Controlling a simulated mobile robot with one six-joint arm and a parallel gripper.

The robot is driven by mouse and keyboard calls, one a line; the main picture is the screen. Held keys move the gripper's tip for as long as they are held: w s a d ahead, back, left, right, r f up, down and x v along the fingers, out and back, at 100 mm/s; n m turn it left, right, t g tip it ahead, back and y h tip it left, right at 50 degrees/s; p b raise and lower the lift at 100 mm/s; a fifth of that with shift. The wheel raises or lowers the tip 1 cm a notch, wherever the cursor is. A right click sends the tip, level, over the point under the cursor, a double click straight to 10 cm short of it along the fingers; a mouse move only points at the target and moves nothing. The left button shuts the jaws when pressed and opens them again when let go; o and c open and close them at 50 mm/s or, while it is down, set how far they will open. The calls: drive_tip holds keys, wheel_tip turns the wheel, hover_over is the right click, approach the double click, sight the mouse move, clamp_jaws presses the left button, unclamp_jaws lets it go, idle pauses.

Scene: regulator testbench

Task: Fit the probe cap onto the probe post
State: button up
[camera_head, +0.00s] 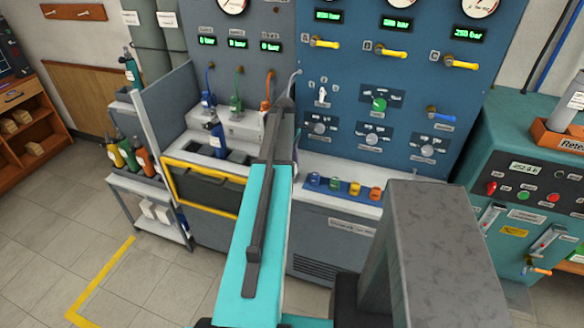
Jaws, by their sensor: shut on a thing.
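Neither the probe cap nor the probe post can be picked out with certainty. A row of small coloured caps, blue (313,180), yellow (354,188) and orange (376,194), stands on the white ledge (340,203) right of my arm. I cannot tell whether one of these is the probe cap.
Blue (207,99), green (236,103) and orange (265,104) hose fittings stand at the left station. A dark blue bottle (217,140) stands in front of them. A cart with bottles (142,161) is at left, a teal machine (525,205) at right. The left floor is mostly clear.

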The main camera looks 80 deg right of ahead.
drive_tip(key=shift+f, duration=0.15)
drive_tip(key=o, duration=1.3)
drive_tip(key=shift+c, duration=0.2)
drive_tip(key=shift+w+d+r+p, duration=0.15)
drive_tip(key=shift+r+p, duration=0.7)
drive_tip(key=shift+r, duration=0.6)
drive_tip(key=shift+w+a+r+p, duration=0.15)
drive_tip(key=shift+r+p, duration=0.65)
drive_tip(key=shift+r, duration=0.65)
drive_tip(key=shift+w+d+r+p, duration=0.1)
drive_tip(key=shift+r+p, duration=0.45)
drive_tip(key=shift+r, duration=0.55)
drive_tip(key=shift+w, duration=0.1)
